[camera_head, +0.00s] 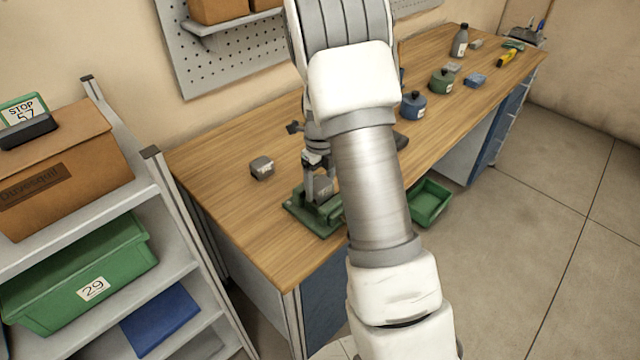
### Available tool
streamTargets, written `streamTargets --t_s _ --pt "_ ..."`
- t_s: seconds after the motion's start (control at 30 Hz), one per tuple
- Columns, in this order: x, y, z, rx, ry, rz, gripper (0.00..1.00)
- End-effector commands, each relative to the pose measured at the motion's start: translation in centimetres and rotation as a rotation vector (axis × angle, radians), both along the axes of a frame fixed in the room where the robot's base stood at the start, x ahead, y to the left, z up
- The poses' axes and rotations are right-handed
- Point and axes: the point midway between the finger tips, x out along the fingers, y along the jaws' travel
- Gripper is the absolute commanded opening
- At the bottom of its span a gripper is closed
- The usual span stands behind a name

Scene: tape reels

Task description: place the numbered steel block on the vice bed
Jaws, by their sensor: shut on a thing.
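A green vice (300,212) stands on the wooden bench near its front left end. My gripper (320,190) points down over the vice bed, partly hidden by my arm. It is shut on a grey steel block (325,187), which is at the vice, low between the jaws. I cannot tell whether the block touches the bed, and no number on it is readable. Another small grey block (262,168) sits on the bench to the left of the vice, with a faint light mark on its side.
Blue (412,105) and green (441,81) round containers, a blue block (475,80) and a grey bottle (460,41) stand farther along the bench. A green bin (430,203) is beyond its front edge. Shelving with a green box (80,275) is at left. The bench (225,140) behind the grey block is clear.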

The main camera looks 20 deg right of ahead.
Motion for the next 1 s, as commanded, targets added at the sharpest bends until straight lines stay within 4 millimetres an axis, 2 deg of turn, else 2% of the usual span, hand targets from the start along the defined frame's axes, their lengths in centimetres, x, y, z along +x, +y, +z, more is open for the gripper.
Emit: streamTargets --t_s 0.37,0.4,0.5,0.77,0.87,1.0 --pt "0.1 0.0 -0.5 0.000 -0.002 0.000 0.00" --pt "0.0 0.0 -0.4 0.000 -0.002 0.000 0.82" --pt "0.0 0.0 -0.4 0.000 -0.002 0.000 1.00" --pt "0.0 0.0 -0.2 0.000 -0.002 0.000 1.00" --pt "0.1 0.0 0.4 -0.001 -0.004 0.001 1.00" --pt "0.1 0.0 2.8 -0.001 -0.007 0.001 1.00"
